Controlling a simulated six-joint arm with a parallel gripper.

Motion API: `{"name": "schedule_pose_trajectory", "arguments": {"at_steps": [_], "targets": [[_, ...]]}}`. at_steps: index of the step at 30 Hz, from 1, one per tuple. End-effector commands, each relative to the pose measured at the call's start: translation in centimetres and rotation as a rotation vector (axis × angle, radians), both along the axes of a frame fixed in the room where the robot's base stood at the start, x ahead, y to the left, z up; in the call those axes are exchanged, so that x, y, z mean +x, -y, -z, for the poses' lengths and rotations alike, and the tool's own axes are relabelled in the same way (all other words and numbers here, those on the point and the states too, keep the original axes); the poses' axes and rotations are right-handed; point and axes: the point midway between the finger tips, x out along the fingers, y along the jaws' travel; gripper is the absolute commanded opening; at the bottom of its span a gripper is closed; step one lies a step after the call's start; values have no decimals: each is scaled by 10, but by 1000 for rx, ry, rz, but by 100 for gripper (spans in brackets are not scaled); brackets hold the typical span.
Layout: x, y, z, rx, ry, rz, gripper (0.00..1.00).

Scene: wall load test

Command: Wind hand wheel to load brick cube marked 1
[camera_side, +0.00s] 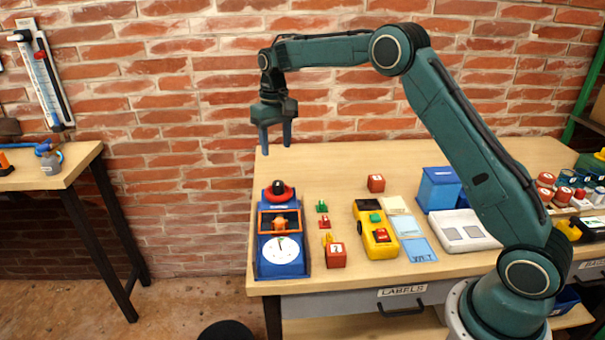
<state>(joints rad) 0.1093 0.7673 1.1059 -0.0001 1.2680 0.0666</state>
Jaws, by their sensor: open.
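A blue test rig (260,265) stands at the left end of the bench. On its far end is a red hand wheel (285,196) with a dark knob. In its middle, a small orange-brown block (279,225) sits inside an orange frame (264,220); I cannot read a mark on it. A white dial (276,251) is at the near end. A red cube (336,259) with a white mark, perhaps 7 or 1, stands right of the rig. Another marked red cube (376,184) stands farther back. My gripper (276,148) is open and empty, pointing down above and behind the wheel.
Small green and red pieces (322,207) lie between the rig and a yellow device (366,225). Cards (418,250), a blue box (437,190) and a pale tray (465,231) are farther right. The bench behind the rig is clear.

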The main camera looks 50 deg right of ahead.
Motion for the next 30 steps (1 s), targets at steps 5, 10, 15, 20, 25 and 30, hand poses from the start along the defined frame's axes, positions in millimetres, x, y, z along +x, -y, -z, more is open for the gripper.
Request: {"name": "schedule_pose_trajectory", "arguments": {"at_steps": [5, 10, 15, 20, 25, 30], "targets": [[1, 0, -18, 0, 2, 0, 52], [0, 0, -24, 0, -1, 0, 52], [0, 0, -25, 0, -1, 0, 52], [0, 0, -25, 0, 0, 0, 52], [-4, -2, -33, -1, 9, -3, 52], [-18, -6, -52, -4, 33, -11, 52]]}}
